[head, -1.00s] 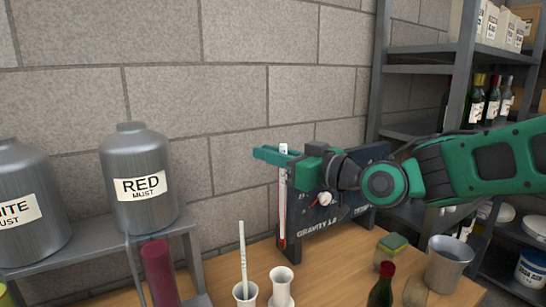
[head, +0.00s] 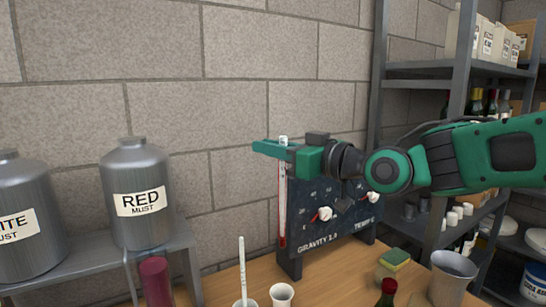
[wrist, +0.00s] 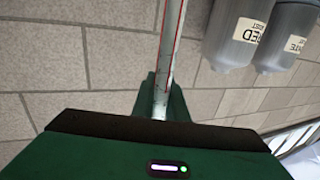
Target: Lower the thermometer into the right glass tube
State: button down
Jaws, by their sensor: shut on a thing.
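The thermometer (head: 282,205), a slim white strip with a red line, hangs upright from my gripper (head: 272,149). My gripper is shut on it near its top. In the wrist view the thermometer (wrist: 170,45) runs up the picture from between the fingers (wrist: 162,100). The right glass tube (head: 282,294) stands at the bottom edge of the head view, its lower part cut off. The thermometer's lower end shows above the tube's mouth in the picture, apart from it. The left tube (head: 246,303) holds a pale upright stick (head: 242,265).
A dark gravity board (head: 325,240) stands close behind and right of the thermometer. A sponge block (head: 394,262), a bottle (head: 386,292) and a metal cup (head: 452,275) stand on the right. A dark red cylinder (head: 155,282) and metal must tanks (head: 138,180) are left.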

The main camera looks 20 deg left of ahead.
notch_tip(320, 180, up, 14)
dwell(2.3)
jog(key=shift+s+d, duration=0.1)
dwell(0.8)
